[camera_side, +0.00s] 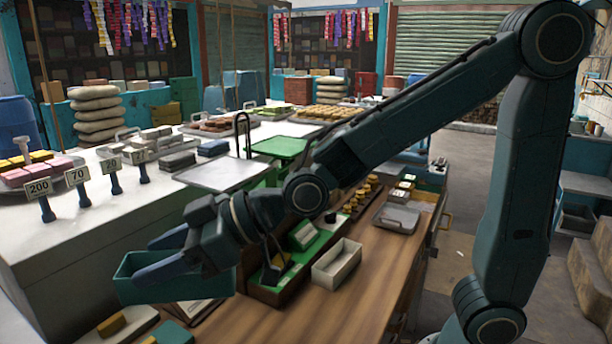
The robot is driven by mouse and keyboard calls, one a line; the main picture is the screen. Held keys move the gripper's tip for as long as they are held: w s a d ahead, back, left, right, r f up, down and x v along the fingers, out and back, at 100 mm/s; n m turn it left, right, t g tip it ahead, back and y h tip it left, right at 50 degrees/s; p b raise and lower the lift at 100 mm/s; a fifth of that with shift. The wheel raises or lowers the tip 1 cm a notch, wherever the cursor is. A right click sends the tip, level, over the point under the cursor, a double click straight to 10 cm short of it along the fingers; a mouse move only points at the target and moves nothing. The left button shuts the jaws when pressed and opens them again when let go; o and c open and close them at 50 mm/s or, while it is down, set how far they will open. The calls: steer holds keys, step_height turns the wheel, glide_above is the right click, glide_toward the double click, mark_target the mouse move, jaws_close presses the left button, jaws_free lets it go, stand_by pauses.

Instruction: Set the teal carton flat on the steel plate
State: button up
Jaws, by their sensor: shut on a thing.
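My gripper (150,258) is shut on the teal carton (205,288) at the lower left, over the near front of the counter. The fingers cover part of the carton's upper side. The carton looks roughly level; whether its underside touches anything is unclear. The steel plate (222,173) is a flat silver square at the counter's middle, behind and to the right of the carton. It looks bare and stands apart from my gripper.
Price signs (77,180) stand along the white counter left of the plate. A thin black stand (242,130) rises behind the plate. A white open box (337,263) and a green-lined tray (300,245) sit on the wooden top. A teal block (172,333) lies at the front.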

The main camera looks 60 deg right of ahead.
steer(key=shift+d, duration=0.1)
steer(key=w+d+f+m+t+h, duration=0.15)
steer(key=d+m+h, duration=0.3)
steer(key=d, duration=1.05)
steer(key=w+d+f+m+t+h, duration=0.1)
steer(key=w+d+m+t+h, duration=0.25)
steer(key=d, duration=1.15)
steer(key=s+d+r+m+g+h, duration=0.1)
steer(key=s+d+m+h, duration=0.3)
steer(key=d, duration=0.7)
steer(key=s+d+r+m+g+h, duration=0.1)
steer(key=s+d+m+g+h, duration=0.3)
steer(key=d, duration=0.7)
steer(key=shift+s+r+h, duration=0.25)
steer(key=shift+s+h, duration=0.5)
steer(key=shift+h, duration=0.05)
